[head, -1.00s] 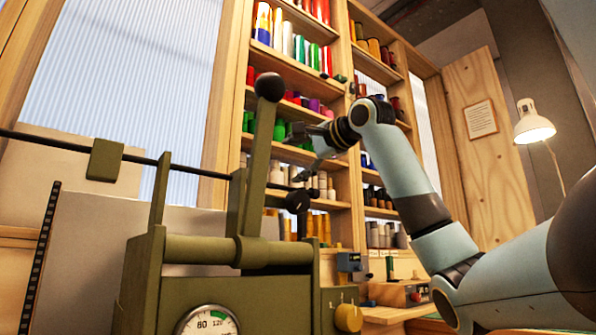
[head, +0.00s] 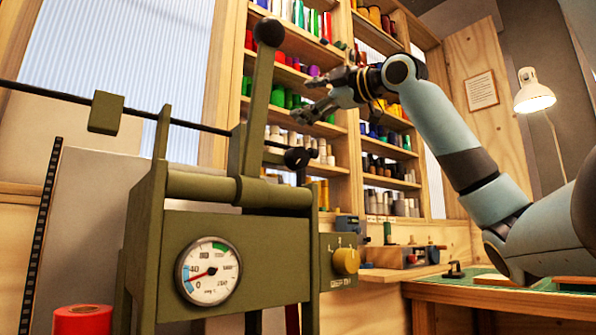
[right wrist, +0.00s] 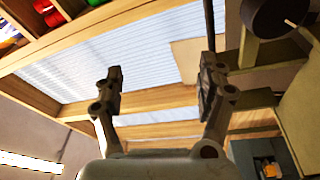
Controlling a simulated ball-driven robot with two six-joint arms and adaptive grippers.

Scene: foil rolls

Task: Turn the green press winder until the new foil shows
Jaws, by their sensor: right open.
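The olive-green press (head: 240,235) stands left of centre in the head view, with a lever topped by a black ball and a gauge on its front. A black knob (head: 298,158) on its right side looks like the winder; a dark round knob (right wrist: 275,14) also shows at the top right of the right wrist view. My right gripper (head: 313,98) is open and empty, appearing above the knob and apart from it. Its two fingers (right wrist: 160,72) stand wide apart in the right wrist view. I cannot make out foil on the press. My left gripper is not in view.
A yellow dial (head: 346,261) sits on the press's right side box. A long dark bar with a green block (head: 106,113) runs left from the press. Shelves of coloured rolls (head: 285,97) stand behind. A red roll (head: 82,320) is at bottom left, a green-topped bench (head: 480,290) at right.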

